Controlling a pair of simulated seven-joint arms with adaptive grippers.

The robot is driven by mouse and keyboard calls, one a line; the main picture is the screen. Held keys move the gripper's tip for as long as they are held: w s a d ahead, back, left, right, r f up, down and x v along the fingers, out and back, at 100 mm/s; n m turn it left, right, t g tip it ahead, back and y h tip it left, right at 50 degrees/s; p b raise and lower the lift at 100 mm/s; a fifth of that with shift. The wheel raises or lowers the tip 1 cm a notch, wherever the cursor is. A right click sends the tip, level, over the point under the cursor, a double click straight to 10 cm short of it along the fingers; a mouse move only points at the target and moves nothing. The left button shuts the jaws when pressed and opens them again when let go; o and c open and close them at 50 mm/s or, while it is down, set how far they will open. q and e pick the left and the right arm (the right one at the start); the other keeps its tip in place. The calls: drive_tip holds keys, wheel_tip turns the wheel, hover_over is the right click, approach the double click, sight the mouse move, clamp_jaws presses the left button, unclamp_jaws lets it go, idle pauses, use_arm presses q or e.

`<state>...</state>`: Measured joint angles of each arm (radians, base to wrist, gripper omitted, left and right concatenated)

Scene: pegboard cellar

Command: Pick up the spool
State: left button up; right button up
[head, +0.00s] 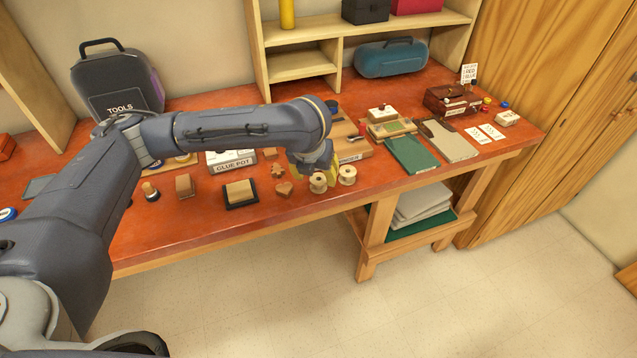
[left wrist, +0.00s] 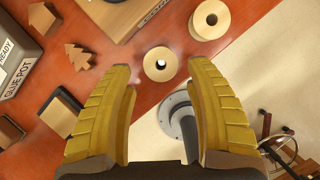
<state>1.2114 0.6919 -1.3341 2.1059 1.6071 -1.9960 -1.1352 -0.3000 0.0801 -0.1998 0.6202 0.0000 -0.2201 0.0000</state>
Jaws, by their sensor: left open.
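Two pale wooden spools stand near the front edge of the workbench. One spool (head: 318,184) is at and just below my left gripper (head: 316,172); the other spool (head: 347,176) is a little to its right. In the left wrist view, the first spool (left wrist: 152,66) lies between the tips of my open yellow fingers (left wrist: 160,76), seen from above. The second spool (left wrist: 199,21) is beyond, past the right fingertip. The left gripper holds nothing. Whether the fingers touch the spool cannot be told. My right gripper is not in view.
Small wooden shapes, including a heart (head: 284,188), lie left of the spools. A glue pot box (head: 232,161) and a dark-based block (head: 240,193) are further left. A green folder (head: 412,156) lies to the right. The bench (head: 200,228) has clear red surface along its front edge.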

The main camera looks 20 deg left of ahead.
sight(319, 180)
use_arm(q)
drive_tip(key=shift+x, duration=2.6)
drive_tip(key=shift+w, duration=0.1)
drive_tip(key=c, duration=0.6)
